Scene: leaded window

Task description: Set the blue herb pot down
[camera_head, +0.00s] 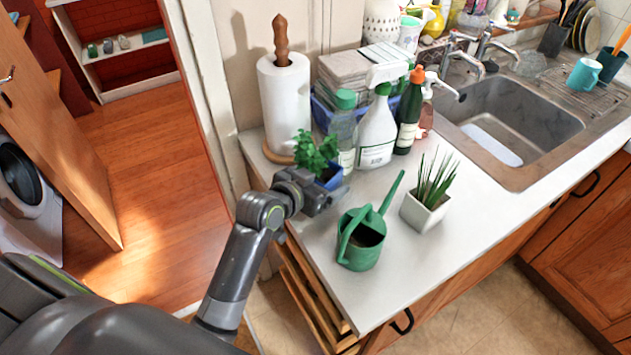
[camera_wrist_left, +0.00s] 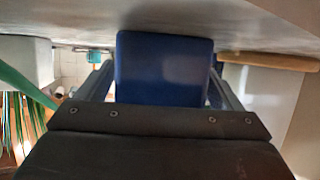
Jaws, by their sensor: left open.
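The blue herb pot (camera_head: 331,178) with its leafy green plant (camera_head: 314,148) is at the left part of the white counter, in front of the paper towel roll. My left gripper (camera_head: 333,189) is at the pot, low over the counter. In the left wrist view, which is upside down, the blue pot (camera_wrist_left: 165,68) is between the two fingers of my left gripper (camera_wrist_left: 163,82). The jaws are open, with a finger on each side of the pot. The pot appears upright with its base at the counter surface. My right gripper is not in view.
A green watering can (camera_head: 362,243) and a white square pot with a spiky plant (camera_head: 427,205) stand to the right on the counter (camera_head: 480,222). The paper towel roll (camera_head: 284,100), a clear bottle (camera_head: 343,130) and a spray bottle (camera_head: 377,130) stand behind. A sink (camera_head: 510,125) is farther right.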

